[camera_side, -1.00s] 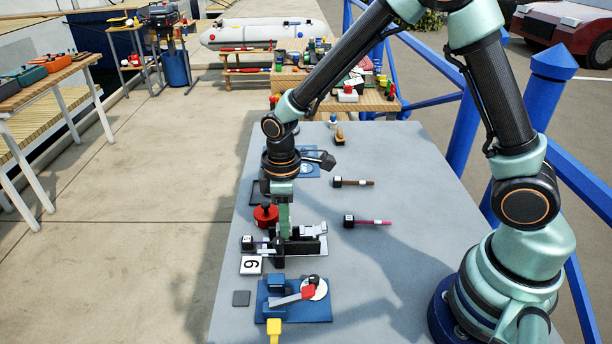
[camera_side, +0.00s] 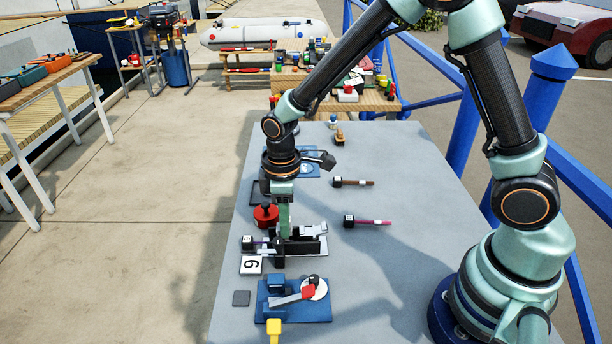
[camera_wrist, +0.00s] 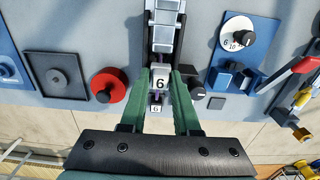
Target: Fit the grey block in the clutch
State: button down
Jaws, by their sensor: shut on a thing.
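My gripper (camera_wrist: 163,88) is shut on a grey block (camera_wrist: 160,76) with a white face marked 6. It is low at the left end of the silver and black clutch (camera_side: 312,246) in the side view. In the wrist view, the clutch's silver channel (camera_wrist: 164,35) runs straight up from the block. My fingers hide the block in the side view, and I cannot tell how far it sits in the clutch. A small dark cube (camera_side: 247,243) with a white label lies left of my fingers, with a purple line between. Its label also reads 6 in the wrist view (camera_wrist: 156,108).
A red knob (camera_side: 265,214) stands close behind the clutch. Two rods, brown (camera_side: 358,183) and magenta (camera_side: 372,222), lie to the right.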

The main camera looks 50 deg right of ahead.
jog(key=shift+f, duration=0.65)
jog(key=shift+c, duration=0.8)
grip_release()
jog(key=shift+w+a+r, duration=0.1)
jog(key=shift+w+r, duration=0.05)
jog(key=shift+r, duration=0.7)
jog(key=shift+w+a+r, duration=0.1)
jog(key=shift+r, duration=1.5)
jog(key=shift+s+d+r, duration=0.15)
jog(key=shift+r, duration=0.5)
jog(key=s+d+r+m+t, duration=0.2)
jog(key=s+d+r+m, duration=0.2)
jog(key=r, duration=0.3)
jog(key=s+d+r+m+t, duration=0.3)
jog(key=s+d+r+m, duration=0.2)
jog(key=r, duration=0.3)
jog(key=shift+s+d+t, duration=0.3)
jog(key=shift+s+d, duration=0.05)
jog(key=shift+d, duration=0.05)
